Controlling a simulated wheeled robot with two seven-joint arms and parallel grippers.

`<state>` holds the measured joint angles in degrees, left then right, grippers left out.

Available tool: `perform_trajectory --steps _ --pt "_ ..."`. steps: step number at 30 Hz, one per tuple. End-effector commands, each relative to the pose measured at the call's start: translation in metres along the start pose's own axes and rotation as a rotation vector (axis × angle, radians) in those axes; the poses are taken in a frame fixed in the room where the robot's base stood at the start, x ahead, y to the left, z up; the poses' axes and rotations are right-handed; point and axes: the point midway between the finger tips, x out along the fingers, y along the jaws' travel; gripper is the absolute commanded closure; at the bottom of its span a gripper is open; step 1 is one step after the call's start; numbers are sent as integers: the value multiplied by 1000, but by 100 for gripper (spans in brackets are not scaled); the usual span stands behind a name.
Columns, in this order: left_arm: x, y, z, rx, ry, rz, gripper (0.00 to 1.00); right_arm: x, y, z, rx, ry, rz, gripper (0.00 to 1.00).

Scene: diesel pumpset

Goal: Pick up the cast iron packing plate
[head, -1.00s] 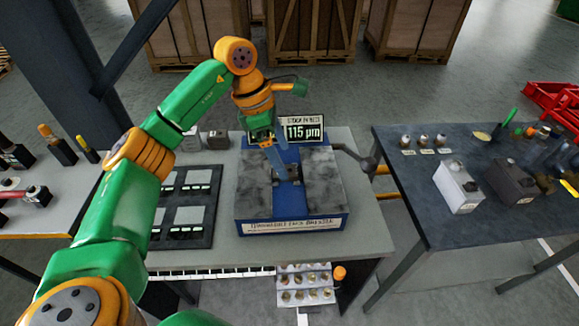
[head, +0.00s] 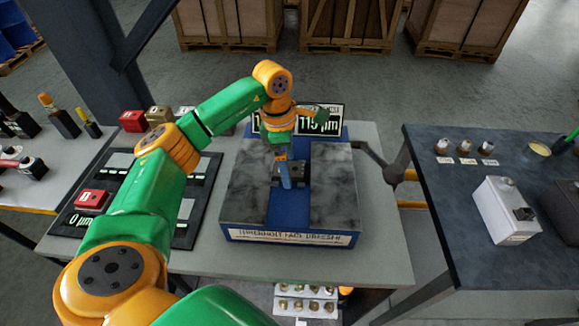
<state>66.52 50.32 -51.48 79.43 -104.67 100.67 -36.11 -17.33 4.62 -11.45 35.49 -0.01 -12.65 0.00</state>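No part I see is clearly marked as the cast iron packing plate. Two dark grey mottled slabs (head: 335,185) lie on a blue fixture (head: 290,238), with a slot between them. My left gripper (head: 285,178) comes in from the left and points down over the middle of this slot, above small dark parts that it partly hides. Its narrow blue-grey fingers are seen nearly end-on, so their gap and any held thing are unclear. A black tray (head: 203,190) with pale grey squares and small labels lies to the left, partly behind my arm. My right gripper is out of view.
A display reading 115 µm (head: 320,121) stands behind the fixture, partly hidden. Red (head: 132,121) and tan blocks stand at the table's back left; another red block (head: 91,199) sits on the tray. A crank (head: 385,168) juts out right. The table's front right is clear.

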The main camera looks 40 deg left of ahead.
Motion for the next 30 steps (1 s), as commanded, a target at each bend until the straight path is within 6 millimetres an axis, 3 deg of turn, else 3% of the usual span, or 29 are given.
perform_trajectory --steps 5,6,16,30 --pt "2 0 0 1 0 0 3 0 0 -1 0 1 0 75" --pt "2 0 0 1 0 0 8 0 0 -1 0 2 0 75" --pt "1 0 0 1 -1 0 97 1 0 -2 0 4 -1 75" --pt "-7 1 2 1 -4 4 100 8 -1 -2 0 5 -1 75"
